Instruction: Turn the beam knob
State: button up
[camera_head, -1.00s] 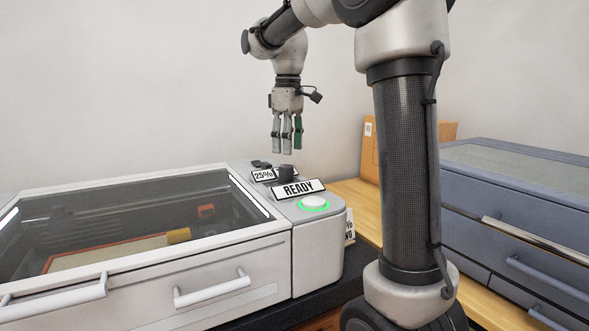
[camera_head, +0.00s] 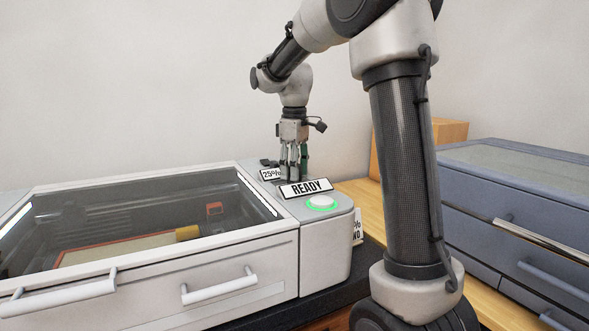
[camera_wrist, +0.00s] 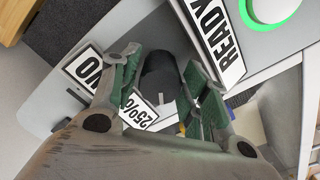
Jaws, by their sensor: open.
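The beam knob (camera_wrist: 160,75) is a dark round knob on the machine's control panel, seen from above in the wrist view. A white pointer mark shows near its edge. My gripper (camera_wrist: 163,92) is open, with its green-padded fingers on either side of the knob. I cannot tell whether they touch it. In the head view my gripper (camera_head: 294,178) points straight down at the panel, and its fingers hide most of the knob. A "25%" label (camera_head: 271,174) lies beside the knob, and it also shows in the wrist view (camera_wrist: 138,111).
A "READY" sign (camera_head: 306,188) and a white button with a green lit ring (camera_head: 321,202) sit just in front of the gripper. The machine's glass lid (camera_head: 130,225) is closed. A blue-grey drawer cabinet (camera_head: 520,200) stands right, with a cardboard box (camera_head: 450,131) behind my arm.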

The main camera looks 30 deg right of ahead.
jog(key=c, duration=0.8)
jog(key=shift+m, duration=0.3)
jog(key=m, duration=0.3)
jog(key=shift+m, duration=2.2)
jog(key=o, duration=0.8)
